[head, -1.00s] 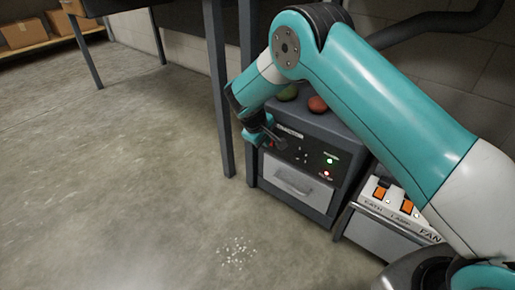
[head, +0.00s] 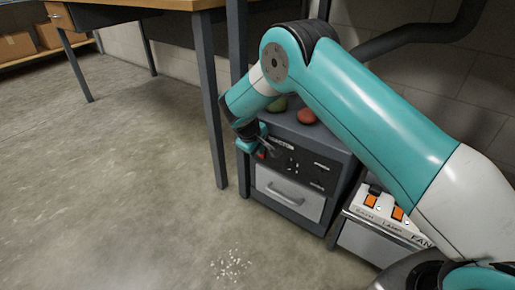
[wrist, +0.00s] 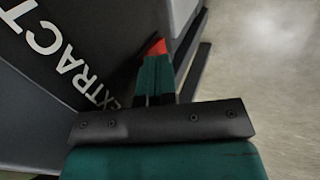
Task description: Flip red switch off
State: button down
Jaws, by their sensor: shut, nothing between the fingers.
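The red switch (head: 262,155) sits at the left end of the dark front panel of a grey cabinet unit (head: 318,150), under a label. In the wrist view the red switch (wrist: 158,47) shows just beyond my fingertips, beside white lettering reading "EXTRACT". My gripper (head: 262,147) is shut and empty, right at the switch; it also shows in the wrist view (wrist: 156,75). The fingers hide most of the switch, so I cannot tell its exact tilt or whether they touch it. The panel's indicator lamps look dark.
A green object (head: 278,104) and a red one (head: 306,116) sit on the cabinet. Table legs (head: 207,100) stand close left; white specks (head: 232,265) lie on open floor.

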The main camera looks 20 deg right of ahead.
jog(key=shift+r+p, duration=0.75)
jog(key=shift+r, duration=0.05)
jog(key=p+v, duration=0.6)
jog(key=v, duration=0.5)
jog(key=shift+s+a+p, duration=0.35)
jog(key=shift+a+p, duration=0.05)
jog(key=shift+a, duration=0.1)
jog(key=shift+r, duration=0.1)
